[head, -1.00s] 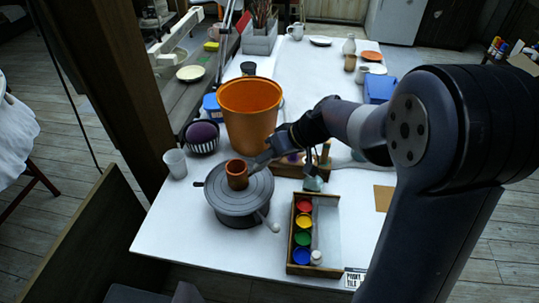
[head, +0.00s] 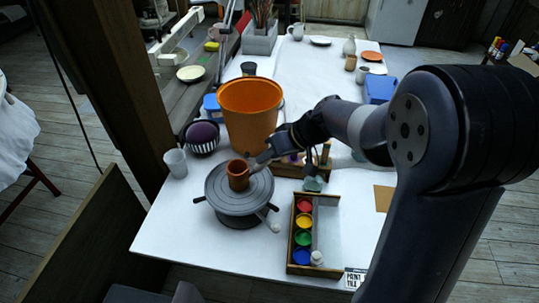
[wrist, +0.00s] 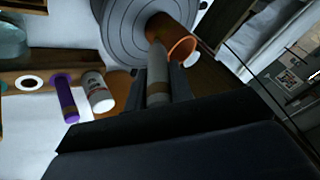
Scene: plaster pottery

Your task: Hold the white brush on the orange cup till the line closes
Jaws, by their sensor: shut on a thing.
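The orange cup (head: 238,181) stands upright on the round grey turntable (head: 221,200). In the wrist view the cup (wrist: 184,46) shows its open rim, and part of the turntable (wrist: 122,28) lies beside it. My gripper (head: 271,153) is to the right of the cup in the head view. In the wrist view my gripper (wrist: 157,92) is shut on the white brush (wrist: 157,70), which has a tan band. The brush reaches to the cup's side and seems to touch it. I cannot make out a painted line, and the tip is hard to see.
A paint box (head: 303,255) with red, yellow, green and blue pots stands at the front. A large orange bucket (head: 249,120) is behind the turntable. A white cup (head: 175,163) and a dark bowl (head: 202,147) stand left. The table's front left is clear.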

